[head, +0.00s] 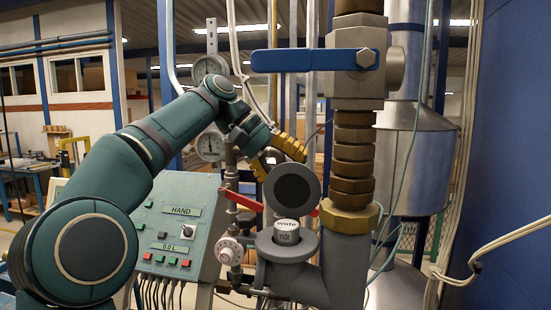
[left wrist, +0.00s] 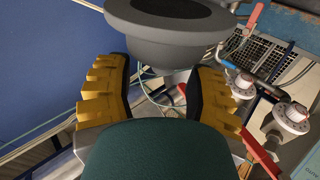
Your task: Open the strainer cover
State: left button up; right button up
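A round grey cap with a dark face (head: 292,190), which I take to be the strainer cover, stands tilted up above the grey pipe body (head: 318,275). It also shows at the top of the left wrist view (left wrist: 170,35), just beyond the fingertips. Below it sits a small round white-topped unit (head: 287,228). My left gripper (head: 283,166) has yellow ribbed fingers spread apart, just behind and above the cap. In the left wrist view the gripper (left wrist: 160,72) is open with nothing between its fingers. Whether a finger touches the cap is unclear. My right gripper is not in view.
A brass and grey vertical pipe (head: 352,160) with a blue valve handle (head: 315,60) rises close to the right. A control box (head: 178,225), gauges (head: 210,145) and a red lever (head: 243,200) stand left. A blue wall (head: 505,150) bounds the right.

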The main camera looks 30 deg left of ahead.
pick_arm(q)
jog(key=shift+v, duration=2.4)
